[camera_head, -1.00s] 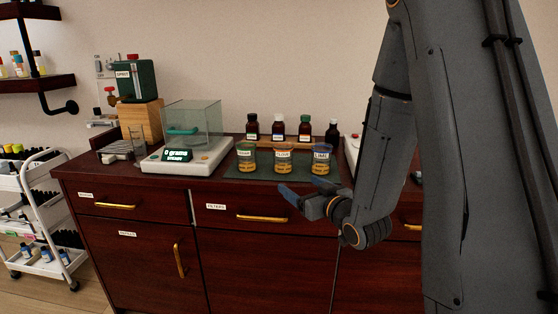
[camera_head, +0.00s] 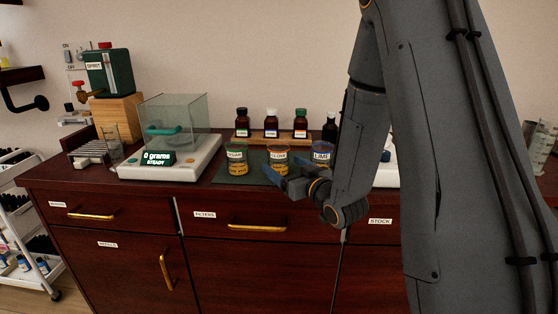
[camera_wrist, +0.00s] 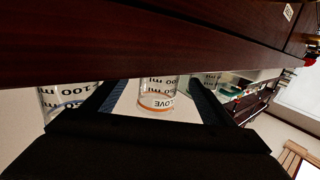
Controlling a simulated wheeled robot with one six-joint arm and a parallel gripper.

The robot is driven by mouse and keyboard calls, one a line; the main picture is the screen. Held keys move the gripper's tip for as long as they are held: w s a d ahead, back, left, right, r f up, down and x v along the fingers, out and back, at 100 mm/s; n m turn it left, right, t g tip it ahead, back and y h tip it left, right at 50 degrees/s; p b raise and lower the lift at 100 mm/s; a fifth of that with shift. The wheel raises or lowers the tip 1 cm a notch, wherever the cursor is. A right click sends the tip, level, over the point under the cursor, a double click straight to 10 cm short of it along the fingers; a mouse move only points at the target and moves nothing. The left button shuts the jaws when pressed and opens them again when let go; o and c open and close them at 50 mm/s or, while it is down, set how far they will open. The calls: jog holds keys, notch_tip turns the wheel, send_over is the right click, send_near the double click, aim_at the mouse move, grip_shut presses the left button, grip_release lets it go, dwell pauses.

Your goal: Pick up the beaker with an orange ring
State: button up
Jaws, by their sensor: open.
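The beaker with an orange ring (camera_head: 278,158), labelled CLOVE, stands on a dark mat (camera_head: 222,177) between two other beakers. My gripper (camera_head: 275,180) is open in front of it and hides its lower part in the head view. In the wrist view, where the scene appears upside down, the orange-ringed beaker (camera_wrist: 157,92) shows between the two spread fingers. Its orange rim is turned toward the bottom of that picture. I cannot tell whether a finger touches it.
A green-ringed beaker (camera_head: 237,163) stands to the left and a blue-ringed LIME beaker (camera_head: 321,153) to the right, both close. Several dark bottles (camera_head: 271,124) stand behind. A scale (camera_head: 184,160) with a glass box is at the left. Drawers (camera_head: 250,228) are below the counter.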

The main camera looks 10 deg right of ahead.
aim_at(278, 161)
jog(key=x, duration=0.4)
jog(key=shift+w, duration=0.15)
jog(key=shift+c, duration=0.3)
jog(key=c, duration=1.4)
